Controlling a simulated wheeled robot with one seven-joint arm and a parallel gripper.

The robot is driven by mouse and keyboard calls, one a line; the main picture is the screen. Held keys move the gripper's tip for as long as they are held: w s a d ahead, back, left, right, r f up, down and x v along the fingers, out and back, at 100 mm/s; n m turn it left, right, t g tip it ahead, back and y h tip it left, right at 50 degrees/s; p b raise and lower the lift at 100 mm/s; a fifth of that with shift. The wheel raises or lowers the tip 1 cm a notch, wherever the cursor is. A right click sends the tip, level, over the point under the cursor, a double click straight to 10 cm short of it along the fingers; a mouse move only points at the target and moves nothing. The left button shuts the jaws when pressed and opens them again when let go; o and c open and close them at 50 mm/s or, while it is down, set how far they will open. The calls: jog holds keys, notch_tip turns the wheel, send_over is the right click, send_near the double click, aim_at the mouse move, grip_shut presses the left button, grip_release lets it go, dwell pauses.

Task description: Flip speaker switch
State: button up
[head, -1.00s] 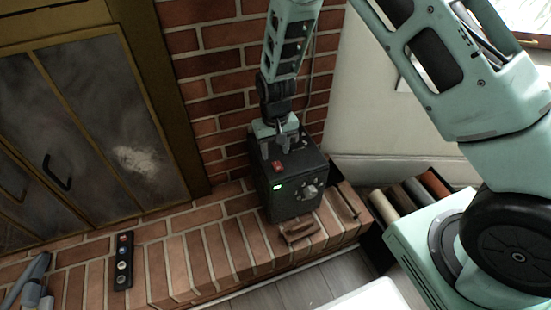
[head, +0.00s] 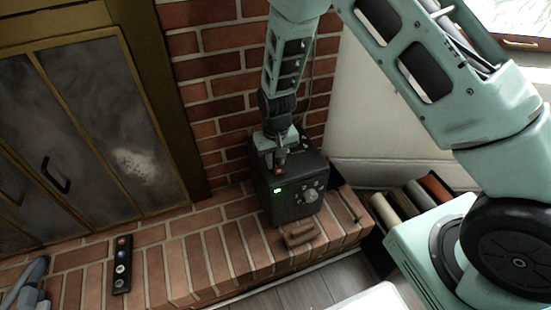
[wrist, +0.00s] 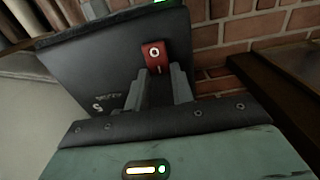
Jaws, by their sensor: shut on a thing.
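The speaker (head: 297,199) is a black box standing on the brick hearth against the brick wall. A green light (head: 277,190) glows on its front, beside a round grey knob (head: 310,195). Its red switch (wrist: 154,54) is on the top face, marked with a white ring and a line. My gripper (head: 279,161) points down over the speaker's top front edge. In the wrist view, my gripper (wrist: 161,73) has a finger on each side of the switch's near end and is shut on it. In the head view the gripper mostly hides the switch.
A brown object (head: 300,234) lies on the hearth in front of the speaker. A dark strip with round buttons (head: 122,264) lies further left. Glass fireplace doors (head: 100,140) stand at left. Rolled items (head: 410,200) are at right. The hearth between strip and speaker is clear.

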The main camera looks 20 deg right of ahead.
jog(key=shift+s+r+t, duration=0.1)
jog(key=shift+s+t, duration=0.2)
jog(key=shift+t, duration=0.6)
jog(key=shift+s+r+t, duration=0.1)
jog(key=shift+s+t, duration=0.15)
jog(key=shift+t, duration=0.65)
jog(key=o, duration=1)
jog(key=p+v, duration=0.4)
jog(key=v, duration=1.3)
jog(key=shift+r+p, duration=0.15)
jog(key=shift+p, duration=0.15)
